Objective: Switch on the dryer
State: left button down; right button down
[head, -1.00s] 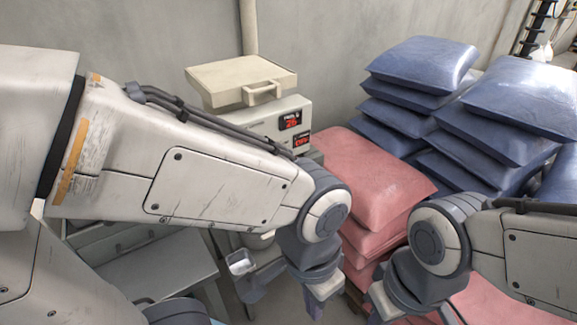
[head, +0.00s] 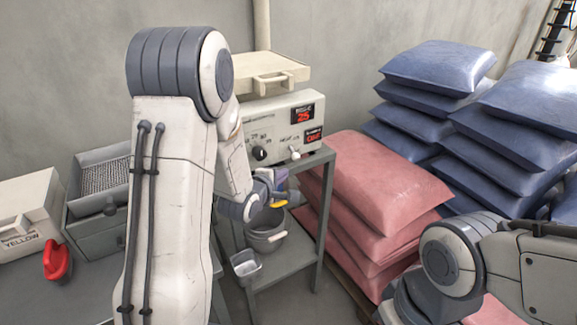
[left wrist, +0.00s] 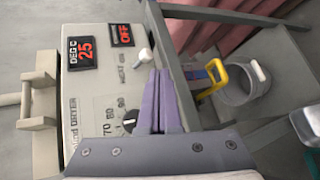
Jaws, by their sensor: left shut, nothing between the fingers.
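The dryer (head: 285,120) is a cream box on a grey stand against the wall, with a cream lid on top. Its front has a red display reading 25 (left wrist: 83,52) and a lower one reading OFF (left wrist: 121,34). A black dial (head: 259,153) and a small white toggle switch (head: 295,153) sit below. The toggle also shows in the left wrist view (left wrist: 146,54). My left gripper (left wrist: 158,75) is shut and empty, its purple fingertips close to the toggle; contact cannot be told. It shows partly in the head view (head: 280,176). My right gripper's fingers are out of view.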

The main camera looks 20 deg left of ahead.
aim_at(293, 152)
pick_arm(q)
jog(key=a+n+t, duration=0.1)
jog(key=a+n, duration=0.1)
jog(key=shift+w+a, duration=0.15)
jog(key=shift+a, duration=0.25)
jog(key=p+x, duration=0.1)
jog(key=x, duration=0.9)
jog(key=shift+r+p, duration=0.1)
jog(key=shift+p, duration=0.25)
jog(key=shift+a, duration=0.1)
